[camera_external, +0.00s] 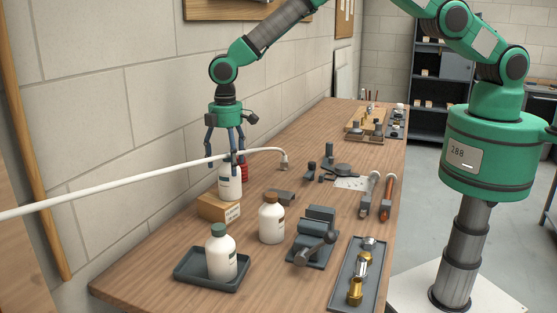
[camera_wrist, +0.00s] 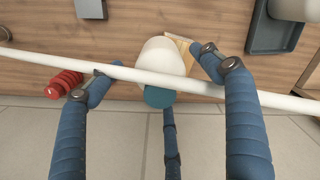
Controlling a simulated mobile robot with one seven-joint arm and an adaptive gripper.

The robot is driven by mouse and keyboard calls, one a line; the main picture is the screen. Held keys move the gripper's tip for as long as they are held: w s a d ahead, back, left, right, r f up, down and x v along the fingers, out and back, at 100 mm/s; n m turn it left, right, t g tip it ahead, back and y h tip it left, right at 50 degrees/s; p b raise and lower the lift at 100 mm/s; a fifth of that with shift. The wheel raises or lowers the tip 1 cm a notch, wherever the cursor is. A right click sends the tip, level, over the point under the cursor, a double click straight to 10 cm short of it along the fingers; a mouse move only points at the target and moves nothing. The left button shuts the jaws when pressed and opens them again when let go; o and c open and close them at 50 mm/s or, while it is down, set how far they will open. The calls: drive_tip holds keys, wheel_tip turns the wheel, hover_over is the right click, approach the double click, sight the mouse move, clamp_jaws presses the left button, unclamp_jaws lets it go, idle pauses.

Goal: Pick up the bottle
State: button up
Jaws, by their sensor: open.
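Three white bottles stand at the near end of the bench. One bottle (camera_external: 229,183) with a teal-green cap stands by the wall, directly below my gripper (camera_external: 227,160); it also shows in the wrist view (camera_wrist: 160,56). My gripper points down, its blue fingers open and spread around the bottle's top; I cannot tell whether they touch it. A white pipe (camera_external: 120,180) crosses between the fingers and over the bottle in the wrist view (camera_wrist: 130,73), hiding part of it. A brown-capped bottle (camera_external: 271,221) stands right of it, and a green-capped bottle (camera_external: 221,258) stands on a dark tray (camera_external: 184,272).
A small cardboard box (camera_external: 216,208) is close in front of the bottle, and a red ribbed piece (camera_external: 244,173) is beside it. A vise-like tool (camera_external: 312,240) and a tray of brass fittings (camera_external: 343,289) lie to the right. The wall is close on the left.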

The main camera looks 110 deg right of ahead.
sight(229, 171)
drive_tip(key=shift+f+p, duration=0.6)
drive_tip(key=shift+f, duration=1.9)
drive_tip(key=shift+c, duration=0.2)
drive_tip(key=c, duration=1.8)
drive_tip(key=shift+r, duration=0.2)
drive_tip(key=shift+r, duration=0.7)
drive_tip(key=shift+r+b, duration=0.5)
drive_tip(key=shift+r, duration=0.35)
drive_tip(key=s+a, duration=0.1)
drive_tip(key=s, duration=0.4)
drive_tip(key=s+a+r+b, duration=0.1)
drive_tip(key=s+a, duration=0.1)
drive_tip(key=s, duration=0.3)
drive_tip(key=s+a+b, duration=0.1)
drive_tip(key=s, duration=0.4)
drive_tip(key=shift+s+a+r, duration=0.15)
drive_tip(key=shift+a+r, duration=0.05)
drive_tip(key=shift+r, duration=0.1)
